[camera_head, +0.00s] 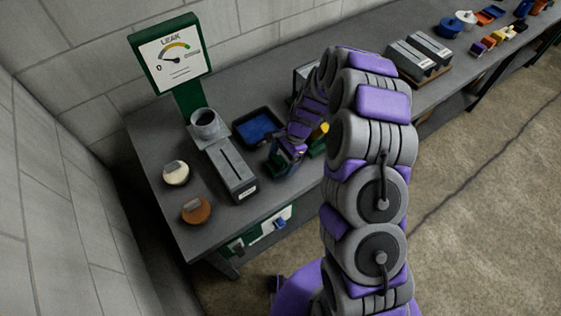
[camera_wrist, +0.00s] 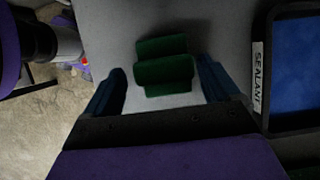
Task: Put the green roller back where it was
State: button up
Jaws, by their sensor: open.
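Gaps show between both fingers and the roller.
The black tray (camera_head: 236,129) with a blue inside is labelled SEALANT; it also shows in the wrist view (camera_wrist: 267,35). A grey slotted box (camera_head: 233,172), a grey duct collar (camera_head: 206,125), two round pieces and a green LEAK gauge (camera_head: 170,57) stand left. Grey boxes (camera_head: 428,50) stand farther right.

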jog(key=r, duration=0.2)
jog(key=w+r, duration=0.1)
jog(key=r, duration=0.3)
jog(key=shift+w+d+r+p, duration=0.1)
jog(key=shift+w+d+p, duration=0.2)
jog(key=shift+p, duration=0.1)
notch_tip(320, 180, up, 3)
jog(key=d, duration=0.2)
notch_tip(320, 180, up, 8)
jog(key=n, duration=0.3)
send_over(277, 157)
jog(key=s+d, duration=0.3)
jog(key=d, duration=0.1)
jog(key=s+d+r+n+h, duration=0.2)
jog(key=s+d+r+n, duration=0.15)
jog(key=s+r, duration=0.5)
jog(key=s+d+r+n, duration=0.1)
jog(key=s+d, duration=0.1)
jog(key=s, duration=0.5)
jog(key=s+d+r+n+h, duration=0.1)
jog(key=s+d+n, duration=0.1)
jog(key=s, duration=0.5)
jog(key=s+d+r+n+h, duration=0.1)
jog(key=s+d, duration=0.1)
jog(key=s, duration=0.5)
jog(key=shift+s+d+r+n+t, duration=0.3)
jog(key=shift+s+d+n+t, duration=0.05)
jog(key=shift+d+t, duration=0.05)
jog(key=shift+a, duration=0.15)
